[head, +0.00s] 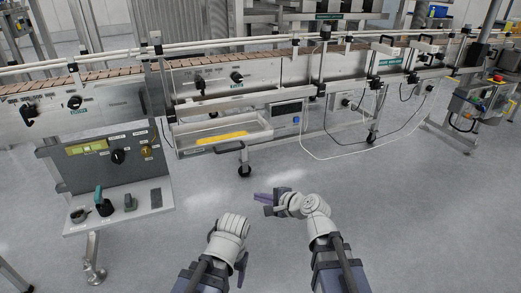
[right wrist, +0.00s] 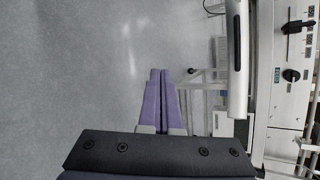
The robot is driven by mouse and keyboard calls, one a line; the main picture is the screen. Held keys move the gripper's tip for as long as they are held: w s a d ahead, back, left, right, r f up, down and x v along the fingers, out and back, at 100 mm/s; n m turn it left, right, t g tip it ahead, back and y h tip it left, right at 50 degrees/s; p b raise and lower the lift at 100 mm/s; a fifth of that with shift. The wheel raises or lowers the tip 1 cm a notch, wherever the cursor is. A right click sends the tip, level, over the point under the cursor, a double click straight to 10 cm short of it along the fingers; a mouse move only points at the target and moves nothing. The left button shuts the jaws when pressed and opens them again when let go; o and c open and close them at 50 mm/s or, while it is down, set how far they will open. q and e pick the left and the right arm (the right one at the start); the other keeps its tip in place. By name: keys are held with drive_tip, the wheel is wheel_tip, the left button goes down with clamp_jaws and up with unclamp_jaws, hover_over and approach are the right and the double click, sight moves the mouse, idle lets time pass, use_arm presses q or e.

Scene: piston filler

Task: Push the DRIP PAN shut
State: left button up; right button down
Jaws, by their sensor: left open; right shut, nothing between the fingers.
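The drip pan (head: 188,142) is a shallow pale metal tray that juts out from the front of the machine, below the knob panel. My left gripper (head: 241,272) is open, low in the head view and farther from the pan.
A control stand (head: 110,162) with knobs and a shelf is left of the pan. A caster (head: 245,170) is below the pan's right side. A white cable (head: 310,154) hangs at the right. The grey floor (head: 400,220) in front is clear.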

drive_tip(key=w+d+r+m+t+h, duration=0.1)
drive_tip(key=w+d+r+m+t, duration=0.1)
drive_tip(key=r+m, duration=0.3)
drive_tip(key=w+d+r+m+t+h, duration=0.1)
drive_tip(key=w+d+r+m+t, duration=0.2)
drive_tip(key=m, duration=0.9)
drive_tip(key=w+r+t, duration=0.1)
drive_tip(key=r+t, duration=0.1)
drive_tip(key=shift+w+d+m+t, duration=0.15)
drive_tip(key=shift+d+m+t, duration=0.15)
drive_tip(key=shift+m, duration=0.1)
drive_tip(key=shift+w+a, duration=0.1)
